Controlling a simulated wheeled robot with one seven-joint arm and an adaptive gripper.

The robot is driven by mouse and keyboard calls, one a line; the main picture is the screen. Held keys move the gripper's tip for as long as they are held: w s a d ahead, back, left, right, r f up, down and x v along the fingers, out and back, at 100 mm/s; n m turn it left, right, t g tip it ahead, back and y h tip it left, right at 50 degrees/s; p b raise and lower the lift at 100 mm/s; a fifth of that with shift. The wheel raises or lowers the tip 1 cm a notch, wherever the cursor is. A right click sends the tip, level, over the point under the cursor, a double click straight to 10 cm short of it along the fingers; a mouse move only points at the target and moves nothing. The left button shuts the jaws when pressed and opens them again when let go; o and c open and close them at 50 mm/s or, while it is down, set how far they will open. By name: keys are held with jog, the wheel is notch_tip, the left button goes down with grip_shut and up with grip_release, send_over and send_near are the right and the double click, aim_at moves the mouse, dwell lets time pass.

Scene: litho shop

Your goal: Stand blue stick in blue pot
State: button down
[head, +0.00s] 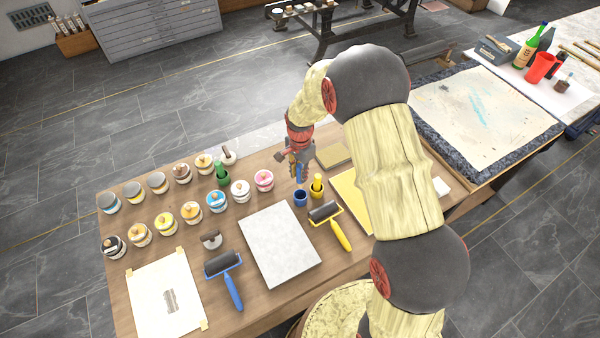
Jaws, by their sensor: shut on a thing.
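The blue pot (300,198) stands on the wooden table, just left of the yellow pot. My gripper (298,163) is above and slightly behind the blue pot in the head view. It is shut on the blue stick (299,176), whose lower part hangs down roughly upright below the fingers. The stick's lower end appears just above the blue pot's opening in the picture. The exact gap between them cannot be told from this view. The fingers hide the stick's upper part.
A yellow pot (316,192) with a yellow stick stands close beside the blue pot. A yellow-handled roller (338,232), a pale slab (279,246) and a blue-handled roller (229,281) lie in front. Several ink tins and a green pot (222,180) stand left.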

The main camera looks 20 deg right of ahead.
aim_at(300, 166)
jog(key=shift+s+f, duration=0.15)
jog(key=shift+f+b, duration=2.65)
jog(key=shift+f, duration=1.7)
jog(key=c, duration=1.7)
grip_release()
jog(key=shift+o, duration=0.7)
jog(key=shift+r, duration=0.1)
notch_tip(300, 166, up, 12)
jog(key=shift+f, duration=0.1)
